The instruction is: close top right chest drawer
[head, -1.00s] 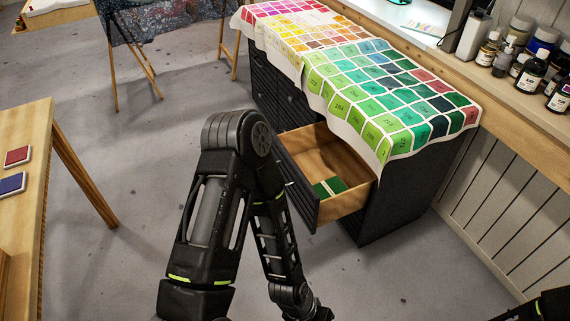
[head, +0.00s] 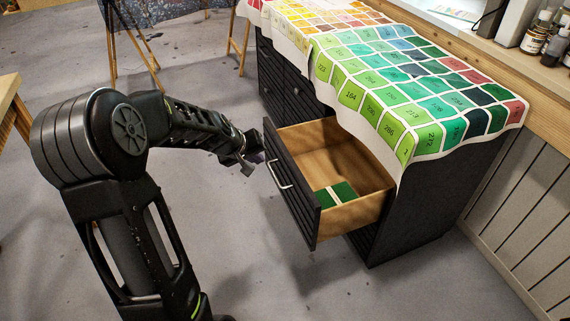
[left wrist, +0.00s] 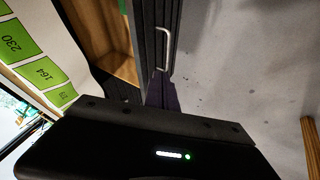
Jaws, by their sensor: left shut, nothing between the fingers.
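The top right drawer (head: 292,190) of the dark chest (head: 420,205) stands pulled out, with a dark slatted front, a metal bar handle and a bare wooden inside. A green item (head: 336,196) lies in it. My left gripper (head: 254,158) is shut and empty, at the far left end of the drawer front, close to its edge; I cannot tell if it touches. The left wrist view shows the drawer front and its handle (left wrist: 164,50) just beyond the gripper. My right gripper is not in view.
A cloth of numbered colour swatches (head: 420,85) covers the chest top and hangs over its edge. A ledge with bottles (head: 535,42) runs along the right wall. Easel legs (head: 150,65) stand at the back left. Grey floor is clear in front of the drawer.

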